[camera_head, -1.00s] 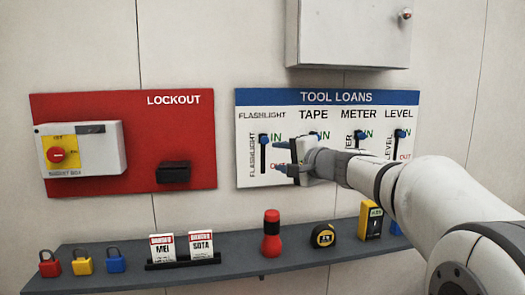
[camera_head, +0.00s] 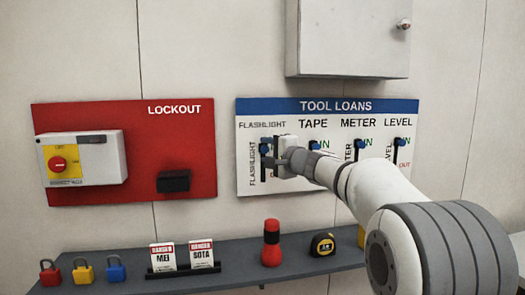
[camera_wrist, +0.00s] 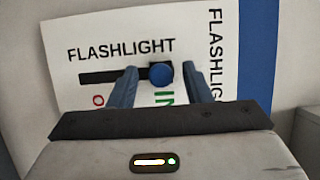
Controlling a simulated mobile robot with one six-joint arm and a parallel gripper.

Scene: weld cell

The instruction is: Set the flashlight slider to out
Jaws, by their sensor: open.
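The flashlight slider is a blue knob (camera_wrist: 160,75) in a black slot (camera_wrist: 100,77) on the white tool loans board (camera_head: 360,185). The knob sits at the end of its slot by the green IN lettering; the red OUT end is at the other end. In the head view the flashlight knob (camera_head: 264,148) is partly behind my gripper (camera_head: 273,155). In the wrist view my gripper (camera_wrist: 159,85) is open, with one blue finger on each side of the knob. I cannot tell whether either finger touches it.
A red lockout board (camera_head: 130,190) is to the left. Below, a shelf (camera_head: 240,275) holds a flashlight (camera_head: 271,245), tape measure (camera_head: 322,244) and padlocks.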

